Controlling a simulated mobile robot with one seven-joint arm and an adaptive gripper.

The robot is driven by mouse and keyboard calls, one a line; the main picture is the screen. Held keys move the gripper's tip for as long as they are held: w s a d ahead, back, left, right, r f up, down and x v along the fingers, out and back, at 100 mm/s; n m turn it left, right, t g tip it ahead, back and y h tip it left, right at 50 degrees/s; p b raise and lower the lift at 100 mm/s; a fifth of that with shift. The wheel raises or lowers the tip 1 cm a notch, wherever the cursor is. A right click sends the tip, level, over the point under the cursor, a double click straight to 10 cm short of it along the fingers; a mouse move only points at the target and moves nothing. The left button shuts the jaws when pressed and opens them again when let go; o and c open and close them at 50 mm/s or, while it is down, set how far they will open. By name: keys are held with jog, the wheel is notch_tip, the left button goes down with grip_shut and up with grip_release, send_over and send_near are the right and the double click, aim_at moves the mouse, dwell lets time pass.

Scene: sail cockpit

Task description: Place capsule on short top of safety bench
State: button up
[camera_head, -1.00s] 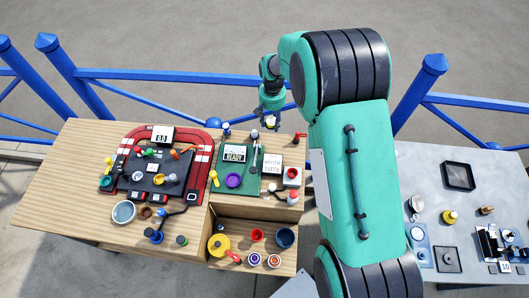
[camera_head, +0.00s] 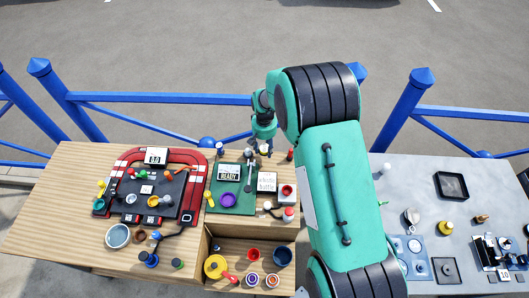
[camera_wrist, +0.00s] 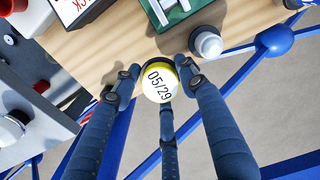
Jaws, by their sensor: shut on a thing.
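My gripper (camera_head: 264,149) is shut on a round yellow-and-white capsule (camera_wrist: 158,84), whose white face reads "05/29" in the wrist view. Several dark blue fingers surround it. In the head view the capsule is small and mostly hidden by the gripper. The gripper is near the back edge of the wooden bench (camera_head: 55,225), behind the green READY board (camera_head: 240,204). In the wrist view the wooden top (camera_wrist: 110,55) lies beyond the capsule; I cannot tell the gap. I cannot tell which surface is the safety bench's short top.
A white-topped knob (camera_wrist: 207,42) stands close to the fingers. A white card (camera_head: 266,181) and a box with a red top (camera_head: 287,193) are nearby. A blue fence (camera_head: 160,98) runs behind. A grey table (camera_head: 400,172) with several parts is at the right.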

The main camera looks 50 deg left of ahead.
aim_at(264, 152)
jog(key=shift+f, duration=1.55)
jog(key=shift+f, duration=0.2)
jog(key=o, duration=0.9)
jog(key=shift+r, duration=0.15)
jog(key=shift+r+b, duration=0.35)
jog(key=shift+r, duration=5.65)
jog(key=shift+r, duration=0.1)
